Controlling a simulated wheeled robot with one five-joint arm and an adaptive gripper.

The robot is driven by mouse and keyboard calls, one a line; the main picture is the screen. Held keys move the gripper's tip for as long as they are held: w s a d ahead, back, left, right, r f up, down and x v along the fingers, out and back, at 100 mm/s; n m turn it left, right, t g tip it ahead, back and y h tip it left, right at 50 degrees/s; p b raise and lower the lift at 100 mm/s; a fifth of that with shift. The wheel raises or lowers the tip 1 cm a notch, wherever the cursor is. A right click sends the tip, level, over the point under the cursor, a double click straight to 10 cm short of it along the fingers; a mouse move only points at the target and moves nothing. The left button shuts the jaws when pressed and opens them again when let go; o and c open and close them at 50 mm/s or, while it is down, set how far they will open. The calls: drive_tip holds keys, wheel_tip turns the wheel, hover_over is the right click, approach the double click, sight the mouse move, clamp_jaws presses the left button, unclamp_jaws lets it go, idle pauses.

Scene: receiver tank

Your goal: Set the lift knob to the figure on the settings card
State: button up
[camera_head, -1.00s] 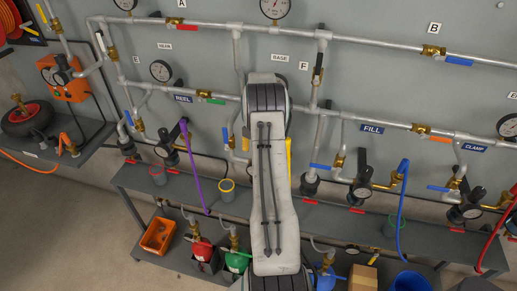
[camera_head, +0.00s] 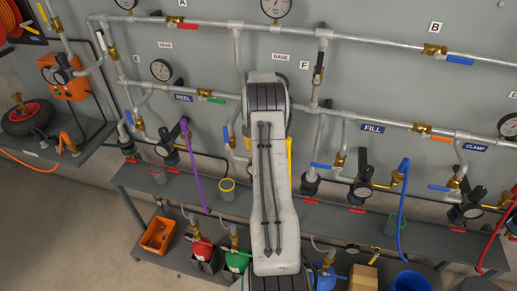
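My arm (camera_head: 268,180) rises through the middle of the picture, and its far end hides part of the wall behind it. My gripper is not visible. No label reading LIFT and no settings card can be made out. Black-knobbed regulators with gauges show along the lower pipes: one (camera_head: 170,142) below the REEL label (camera_head: 183,98), one (camera_head: 362,180) below the FILL label (camera_head: 372,128), and one (camera_head: 471,203) below the CLAMP label (camera_head: 475,147). I cannot tell whether a lift knob is behind my arm.
A long grey shelf (camera_head: 340,222) runs below the pipes. Purple (camera_head: 194,172) and blue (camera_head: 402,200) hoses hang over it. An orange bin (camera_head: 158,235) and a blue bucket (camera_head: 411,282) stand lower down. An orange box (camera_head: 67,84) is at left. Bare floor (camera_head: 60,235) shows at lower left.

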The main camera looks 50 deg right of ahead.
drive_tip(key=shift+s+f+b, duration=0.1)
drive_tip(key=shift+f+b, duration=0.2)
drive_tip(key=shift+b, duration=0.05)
drive_tip(key=shift+m+b, duration=0.75)
drive_tip(key=shift+m, duration=0.05)
drive_tip(key=shift+r+m+b, duration=0.1)
drive_tip(key=shift+m+b, duration=0.25)
drive_tip(key=shift+m, duration=0.85)
drive_tip(key=shift+s+m+b, duration=0.15)
drive_tip(key=shift+m+b, duration=0.35)
drive_tip(key=shift+m, duration=1.3)
drive_tip(key=o, duration=1.2)
drive_tip(key=shift+d, duration=0.1)
drive_tip(key=shift+c, duration=0.2)
drive_tip(key=shift+o, duration=0.2)
drive_tip(key=shift+r, duration=0.1)
